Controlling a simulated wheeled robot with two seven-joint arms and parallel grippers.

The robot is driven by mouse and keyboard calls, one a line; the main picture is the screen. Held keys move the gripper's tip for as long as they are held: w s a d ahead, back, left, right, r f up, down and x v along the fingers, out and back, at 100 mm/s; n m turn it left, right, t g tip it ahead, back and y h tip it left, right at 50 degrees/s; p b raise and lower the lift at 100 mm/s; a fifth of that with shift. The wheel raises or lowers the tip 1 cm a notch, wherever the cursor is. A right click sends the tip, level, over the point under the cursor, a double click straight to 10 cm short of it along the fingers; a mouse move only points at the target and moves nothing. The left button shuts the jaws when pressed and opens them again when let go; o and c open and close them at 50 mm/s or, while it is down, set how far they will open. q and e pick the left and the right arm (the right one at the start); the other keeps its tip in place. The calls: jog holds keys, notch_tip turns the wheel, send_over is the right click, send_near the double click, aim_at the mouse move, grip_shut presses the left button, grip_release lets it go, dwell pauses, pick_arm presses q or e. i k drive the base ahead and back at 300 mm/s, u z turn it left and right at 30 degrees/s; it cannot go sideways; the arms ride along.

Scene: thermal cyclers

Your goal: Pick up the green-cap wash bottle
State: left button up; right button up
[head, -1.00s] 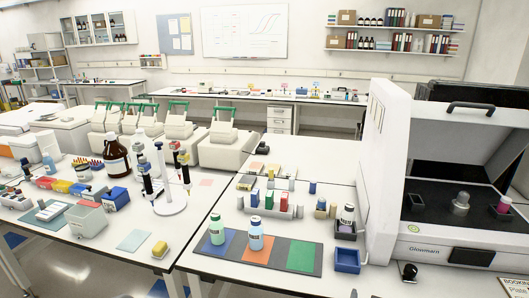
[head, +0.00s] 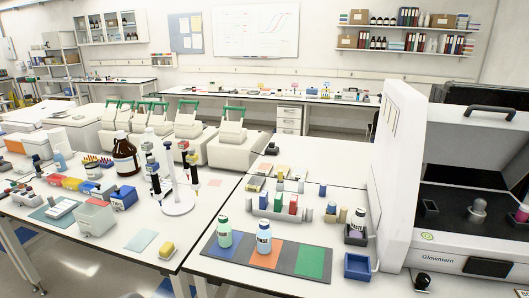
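The green part of the mat is empty. Neither of my grippers is in view, and nothing touches the two bottles.
A blue open box (head: 358,267) and a large white instrument (head: 400,170) stand right of the mat. A rack of coloured tubes (head: 277,208) is behind it. A pipette stand (head: 179,207) and yellow block (head: 167,249) are left.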

aim_at(224, 226)
jog(key=u, duration=2.3)
jog(key=i, duration=1.9)
jog(key=z, duration=2.75)
